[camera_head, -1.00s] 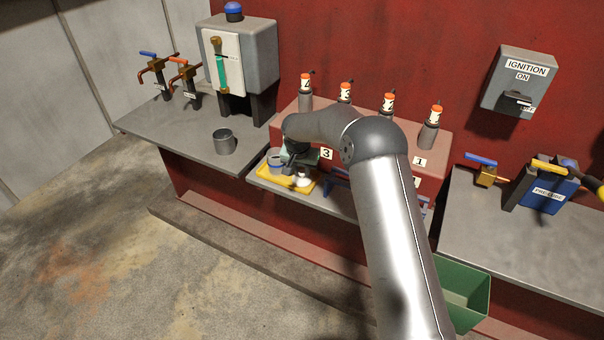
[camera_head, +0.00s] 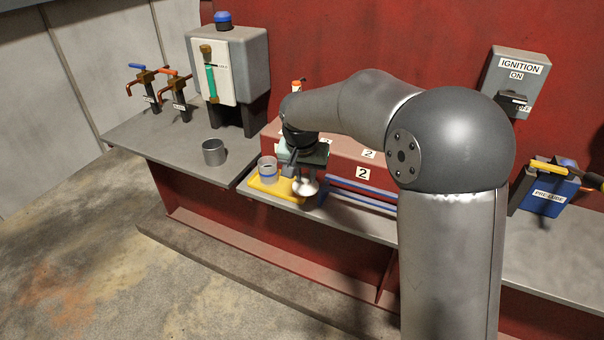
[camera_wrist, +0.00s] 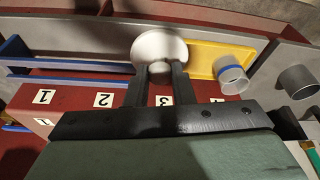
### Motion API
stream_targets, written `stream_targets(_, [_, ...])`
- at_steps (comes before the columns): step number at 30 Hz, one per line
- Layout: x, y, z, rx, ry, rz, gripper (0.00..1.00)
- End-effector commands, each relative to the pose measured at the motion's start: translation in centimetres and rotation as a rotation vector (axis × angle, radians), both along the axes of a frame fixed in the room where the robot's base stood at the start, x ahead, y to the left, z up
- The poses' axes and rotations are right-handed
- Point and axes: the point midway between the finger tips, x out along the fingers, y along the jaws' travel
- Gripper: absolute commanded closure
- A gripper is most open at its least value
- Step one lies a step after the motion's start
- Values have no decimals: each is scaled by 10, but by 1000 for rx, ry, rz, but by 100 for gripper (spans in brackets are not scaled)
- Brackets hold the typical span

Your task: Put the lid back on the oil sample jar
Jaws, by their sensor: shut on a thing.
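My gripper (camera_wrist: 160,70) is shut on the knob of a round white lid (camera_wrist: 158,46). In the head view the lid (camera_head: 305,187) hangs below my gripper, by the right end of a yellow tray (camera_head: 263,186). The lid looks raised above the shelf. The oil sample jar (camera_head: 267,169), clear with a blue band, stands upright and uncovered on the tray, left of the lid. In the wrist view the jar (camera_wrist: 231,76) is to the right of the lid, with a gap between them.
A grey metal cup (camera_head: 214,152) stands on the left bench. Blue rails (camera_head: 362,193) run along the shelf to the right of the tray. The red engine block (camera_head: 345,170) with number labels is behind. My arm hides much of the right side.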

Motion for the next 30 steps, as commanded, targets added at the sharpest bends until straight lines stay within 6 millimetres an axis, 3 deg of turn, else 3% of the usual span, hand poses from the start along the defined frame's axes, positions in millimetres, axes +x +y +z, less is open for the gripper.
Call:
stream_targets(4, [19, 17, 15, -3, 7, 86, 99])
stream_targets(9, [73, 58, 32, -5, 14, 300, 99])
stream_targets(15, [128, 100, 33, -1, 15, 555, 99])
stream_targets(18, [147, 111, 30, 0, 10, 649, 99])
stream_targets(24, [165, 120, 22, 1, 2, 752, 99])
stream_targets(30, [168, 121, 15, 1, -2, 773, 99])
